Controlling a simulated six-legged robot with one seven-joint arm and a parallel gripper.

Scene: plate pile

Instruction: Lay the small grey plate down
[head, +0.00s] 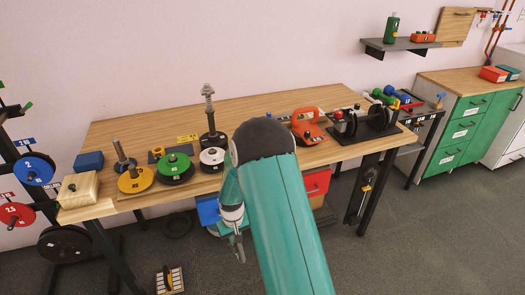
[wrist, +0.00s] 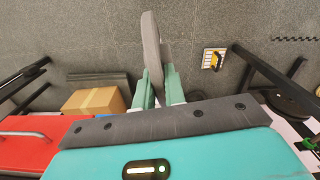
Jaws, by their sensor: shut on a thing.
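The small grey plate (wrist: 152,45) shows edge-on in the wrist view, upright between the two green fingers of my gripper (wrist: 155,88). The gripper is shut on it. In the head view my gripper (head: 239,250) hangs low, in front of the table's front edge and below the table top, pointing down. The plate is hard to make out there.
A wooden block (head: 78,189) and a blue box (head: 89,161) sit at the table's left end. An orange kettlebell-like object (head: 308,127) and a dark rack (head: 365,125) stand to the right. A plate rack (head: 33,170) stands far left. A cardboard box (wrist: 95,101) shows below.

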